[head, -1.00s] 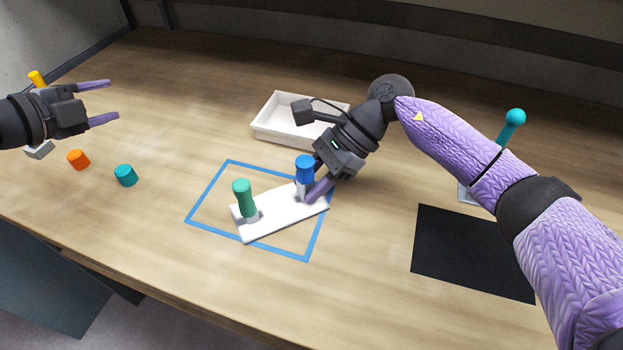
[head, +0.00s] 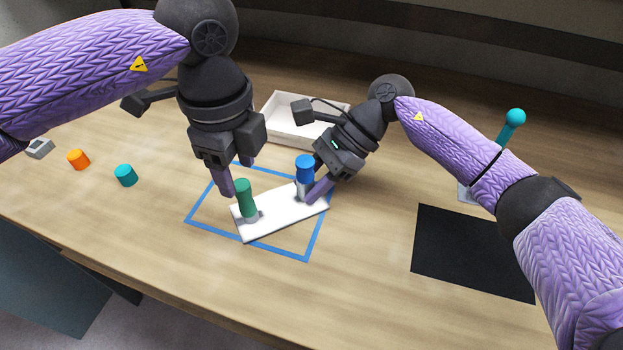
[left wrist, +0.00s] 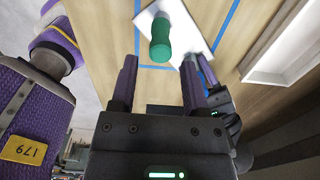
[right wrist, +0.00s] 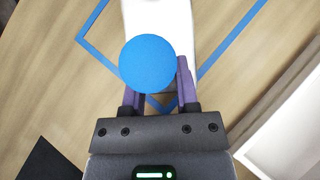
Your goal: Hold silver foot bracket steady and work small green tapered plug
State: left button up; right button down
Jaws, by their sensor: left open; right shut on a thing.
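The silver foot bracket (head: 285,217) is a pale flat plate with short silver collars, lying inside a blue outline. The green tapered plug (head: 244,196) stands upright in its left collar; it also shows in the left wrist view (left wrist: 160,45). A blue plug (head: 305,168) stands at the right collar, and its round top fills the middle of the right wrist view (right wrist: 148,63). My right gripper (head: 315,184) is shut on the bracket's collar below the blue plug; the exact contact is partly hidden. My left gripper (head: 238,177) is open and empty, just above and behind the green plug.
An orange plug (head: 78,159) and a teal plug (head: 126,175) stand at the left, near a small grey block (head: 39,148). A white tray (head: 274,123) lies behind my grippers. A black mat (head: 472,255) and a teal ball-topped post (head: 513,118) are at the right.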

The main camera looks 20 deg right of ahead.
aim_at(241, 184)
pick_arm(q)
jog(key=shift+f, duration=1.65)
pick_arm(e)
jog(key=shift+s+f, duration=0.1)
jog(key=shift+f, duration=0.1)
pick_arm(q)
grip_shut()
jog(key=shift+r, duration=0.3)
jog(key=shift+r, duration=2.75)
